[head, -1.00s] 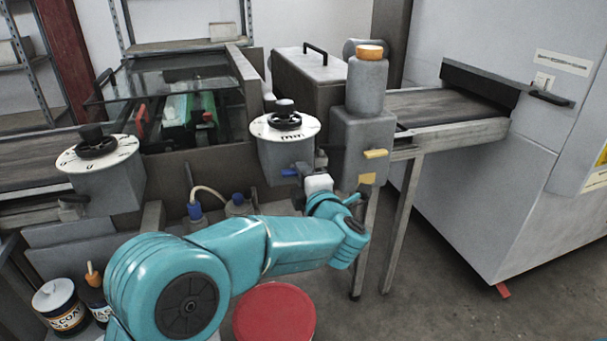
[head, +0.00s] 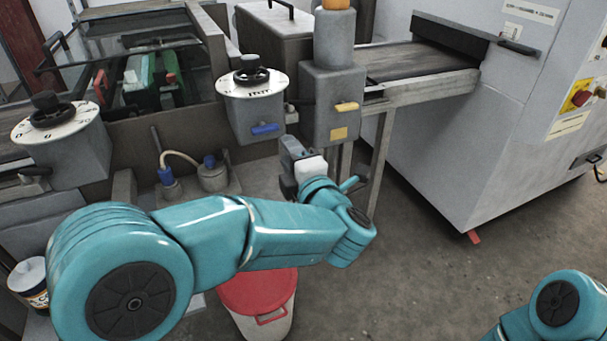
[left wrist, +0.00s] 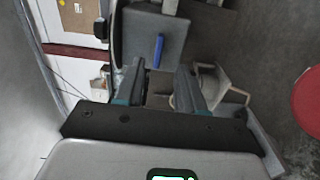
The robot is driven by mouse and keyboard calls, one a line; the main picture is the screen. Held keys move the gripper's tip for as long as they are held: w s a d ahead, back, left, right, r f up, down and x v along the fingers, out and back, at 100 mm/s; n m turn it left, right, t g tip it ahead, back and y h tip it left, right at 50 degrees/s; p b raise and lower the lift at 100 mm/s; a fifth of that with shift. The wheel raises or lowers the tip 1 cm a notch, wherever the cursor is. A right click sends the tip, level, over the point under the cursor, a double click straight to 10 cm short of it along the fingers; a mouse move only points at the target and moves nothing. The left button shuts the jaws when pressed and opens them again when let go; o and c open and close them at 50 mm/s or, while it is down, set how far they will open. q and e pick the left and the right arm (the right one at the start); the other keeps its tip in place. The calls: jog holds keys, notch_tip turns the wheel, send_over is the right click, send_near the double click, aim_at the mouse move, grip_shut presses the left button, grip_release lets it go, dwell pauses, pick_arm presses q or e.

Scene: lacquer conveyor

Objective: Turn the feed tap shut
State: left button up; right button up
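A blue lever (head: 265,129) sticks out of the front of a grey box under the middle white dial (head: 251,84). A yellow lever (head: 346,107) sits on the grey block to its right. I cannot tell by label which one is the feed tap. My left gripper (head: 288,150) is below and right of the blue lever, apart from it. In the left wrist view the blue lever (left wrist: 157,50) lies just beyond the gap between the two fingers (left wrist: 160,72), which are open and empty. My right arm shows at the lower right; its gripper is out of view.
Another dial box (head: 55,122) stands at the left. A hose with blue fittings (head: 167,176) lies below the middle dial. A red-lidded bucket (head: 258,290) stands under my left arm. A conveyor (head: 420,62) and large grey cabinet (head: 470,150) are at the right. The floor there is clear.

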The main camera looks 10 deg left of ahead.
pick_arm(q)
jog(key=v, duration=0.7)
